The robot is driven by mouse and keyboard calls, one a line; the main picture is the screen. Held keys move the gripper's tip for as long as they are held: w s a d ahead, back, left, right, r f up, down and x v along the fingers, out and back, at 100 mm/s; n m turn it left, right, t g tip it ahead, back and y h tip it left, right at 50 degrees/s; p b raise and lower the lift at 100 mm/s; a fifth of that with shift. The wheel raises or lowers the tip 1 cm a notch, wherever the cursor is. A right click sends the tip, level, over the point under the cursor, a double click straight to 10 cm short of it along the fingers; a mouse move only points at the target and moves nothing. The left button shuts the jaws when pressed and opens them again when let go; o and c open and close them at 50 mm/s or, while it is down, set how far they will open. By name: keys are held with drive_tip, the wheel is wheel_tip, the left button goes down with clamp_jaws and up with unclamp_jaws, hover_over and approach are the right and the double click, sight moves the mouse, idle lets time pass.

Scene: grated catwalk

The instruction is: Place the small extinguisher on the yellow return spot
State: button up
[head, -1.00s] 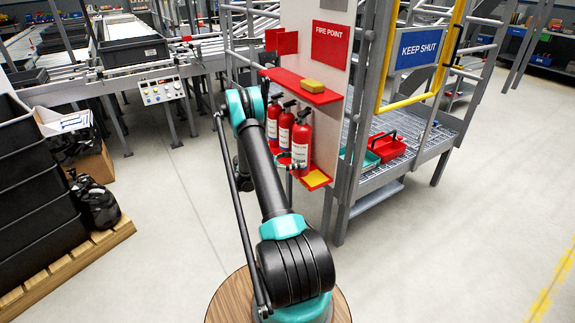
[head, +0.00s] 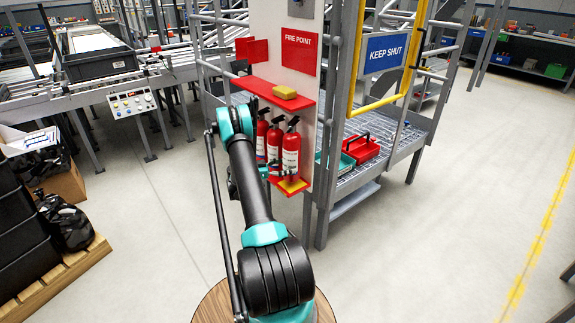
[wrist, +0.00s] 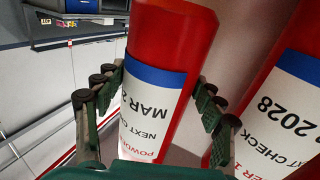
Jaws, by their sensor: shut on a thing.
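The small extinguisher (head: 291,153) is red with a white and blue label and a black top. It is upright, the frontmost of a row at the fire point, over the yellow return spot (head: 293,185). The front of the spot shows below its base; I cannot tell whether the base touches it. My gripper (head: 278,171) reaches it from the left, low on its body, partly hidden by my arm. In the wrist view the fingers (wrist: 157,105) are shut around the extinguisher's labelled body (wrist: 150,95), one on each side.
Another red extinguisher (wrist: 292,95) stands close on the right in the wrist view. A grated platform with a red tray (head: 361,149) lies right. Open floor (head: 430,240) is at the right.

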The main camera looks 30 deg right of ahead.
drive_tip(key=shift+f, duration=1.45)
drive_tip(key=shift+d+f, duration=0.2)
drive_tip(key=shift+f, duration=0.2)
drive_tip(key=shift+f, duration=0.1)
drive_tip(key=o, duration=1.9)
